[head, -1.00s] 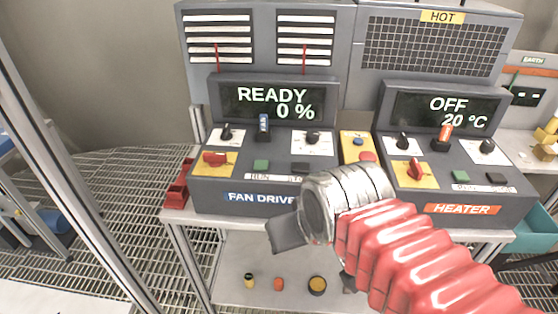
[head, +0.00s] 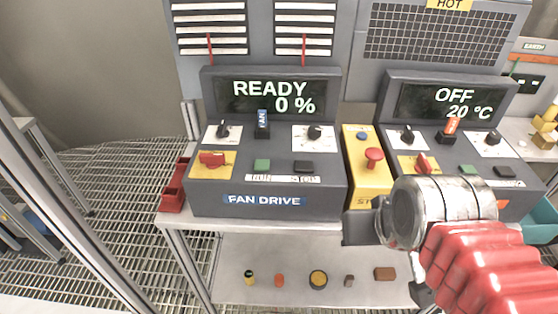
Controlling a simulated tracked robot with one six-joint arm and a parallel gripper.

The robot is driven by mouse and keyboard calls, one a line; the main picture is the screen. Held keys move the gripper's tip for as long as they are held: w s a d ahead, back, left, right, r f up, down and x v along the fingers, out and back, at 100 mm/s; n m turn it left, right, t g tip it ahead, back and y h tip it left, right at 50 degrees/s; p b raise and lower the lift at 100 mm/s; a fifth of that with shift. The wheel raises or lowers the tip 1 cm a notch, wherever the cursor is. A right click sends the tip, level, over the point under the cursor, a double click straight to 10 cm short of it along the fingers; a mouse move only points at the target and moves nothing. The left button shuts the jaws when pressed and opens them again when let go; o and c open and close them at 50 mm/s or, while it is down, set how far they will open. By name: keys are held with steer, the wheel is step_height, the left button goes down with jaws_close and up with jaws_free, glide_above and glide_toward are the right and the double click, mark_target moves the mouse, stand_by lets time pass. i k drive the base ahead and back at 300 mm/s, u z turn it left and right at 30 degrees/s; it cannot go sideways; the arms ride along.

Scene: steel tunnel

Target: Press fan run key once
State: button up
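The fan drive panel (head: 262,199) stands on the bench at centre, with its display (head: 272,97) reading READY 0 %. The green key (head: 262,165) sits on its sloped face above a white label partly readable as RUN. A dark key (head: 303,167) sits to its right, above STOP. My gripper (head: 358,228) is at lower right, in front of the bench edge between the fan drive and the heater. It is apart from the green key, to the right and nearer the camera. Its fingers show side-on, so their opening cannot be made out.
A yellow box with a red mushroom button (head: 374,157) stands right of the fan panel. The heater panel (head: 440,105) reads OFF 20 °C. A red rotary handle (head: 212,160) and a blue-tagged switch (head: 262,124) are near the green key. Small items lie on the lower shelf (head: 235,282).

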mark_target(260, 165)
steer(key=z, duration=0.1)
steer(key=k, duration=1.1)
steer(key=u, duration=0.5)
steer(key=i, duration=1.5)
